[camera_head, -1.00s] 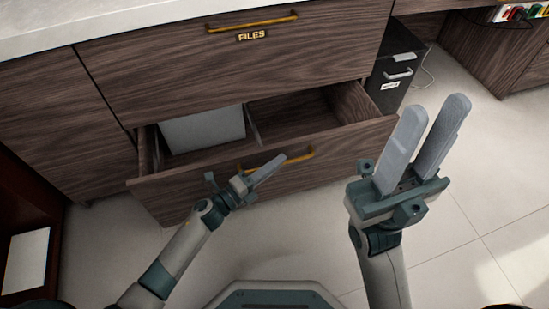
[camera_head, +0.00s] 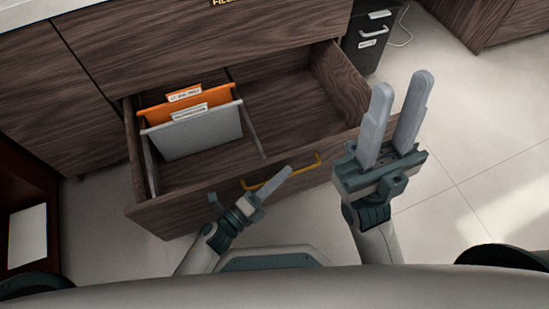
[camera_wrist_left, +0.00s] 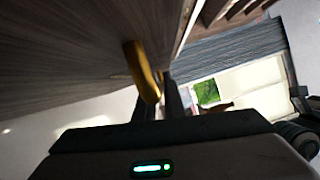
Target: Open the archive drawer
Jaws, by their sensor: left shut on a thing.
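The lower drawer (camera_head: 190,213) of the wood cabinet stands pulled well out. Its brass handle (camera_head: 309,168) is on the front face. My left gripper (camera_head: 283,180) is shut on that handle; the wrist view also shows the brass handle (camera_wrist_left: 142,72) between the dark fingers. Inside the drawer, orange (camera_head: 152,113) and grey (camera_head: 205,133) hanging folders stand at the left, and the right part is empty. My right gripper (camera_head: 398,100) is open and empty, to the right of the drawer front.
The closed drawer above (camera_head: 200,40) carries a partly cut-off label. A black cabinet (camera_head: 365,45) with a cable stands at the back right. A dark red-brown unit (camera_head: 15,170) stands at the left. Light floor (camera_head: 460,150) is open at the right.

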